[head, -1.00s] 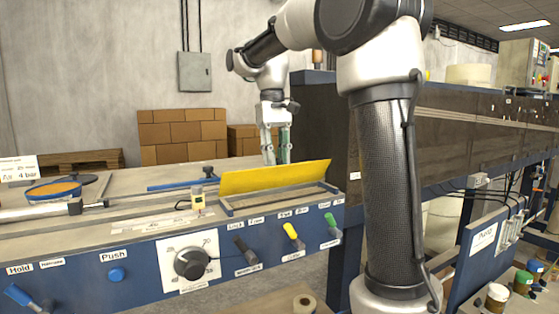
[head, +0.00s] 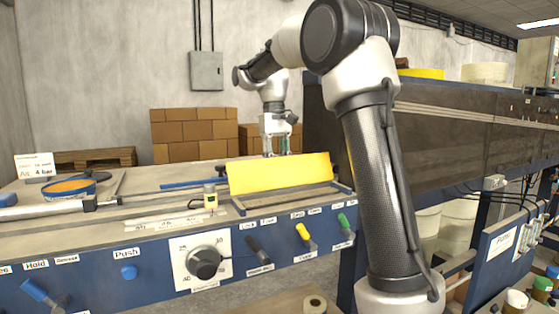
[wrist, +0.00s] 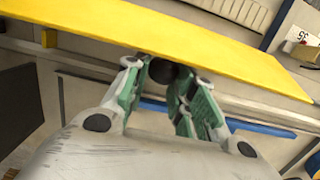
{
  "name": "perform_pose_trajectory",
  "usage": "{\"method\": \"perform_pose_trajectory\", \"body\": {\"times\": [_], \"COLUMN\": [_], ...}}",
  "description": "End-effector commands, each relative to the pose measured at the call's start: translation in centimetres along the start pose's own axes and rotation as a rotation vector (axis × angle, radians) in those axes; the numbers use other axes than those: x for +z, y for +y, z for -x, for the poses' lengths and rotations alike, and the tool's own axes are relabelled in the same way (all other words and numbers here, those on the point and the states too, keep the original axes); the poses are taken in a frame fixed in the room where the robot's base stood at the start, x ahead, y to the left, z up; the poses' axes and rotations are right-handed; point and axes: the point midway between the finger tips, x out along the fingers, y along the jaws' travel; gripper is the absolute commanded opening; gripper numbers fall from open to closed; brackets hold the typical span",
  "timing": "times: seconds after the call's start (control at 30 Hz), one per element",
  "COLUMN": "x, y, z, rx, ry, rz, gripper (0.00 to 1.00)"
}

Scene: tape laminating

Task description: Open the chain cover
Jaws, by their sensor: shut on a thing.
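The chain cover is a long yellow panel (head: 280,174) on the machine's table top. It stands tilted up above a dark framed slot. In the wrist view the yellow cover (wrist: 190,45) crosses the upper part of the picture. My gripper (head: 276,150) is behind the cover's upper edge, its tips partly hidden by it. In the wrist view my gripper (wrist: 165,85) has its green-lined fingers closed around a dark round knob (wrist: 162,71) at the cover's edge.
A blue front panel with a dial (head: 205,262) and several levers runs along the near side. A large dark machine housing (head: 470,145) stands to the right.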

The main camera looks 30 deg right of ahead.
Motion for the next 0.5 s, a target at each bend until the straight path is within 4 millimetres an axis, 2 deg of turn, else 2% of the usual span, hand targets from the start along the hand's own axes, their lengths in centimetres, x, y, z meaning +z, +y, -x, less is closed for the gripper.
{"method": "perform_pose_trajectory", "body": {"times": [0.5], "x": [-0.99], "y": [-0.04], "z": [-1.16], "rx": [-0.001], "ry": [-0.002], "rz": [0.000], "gripper": [0.00]}}
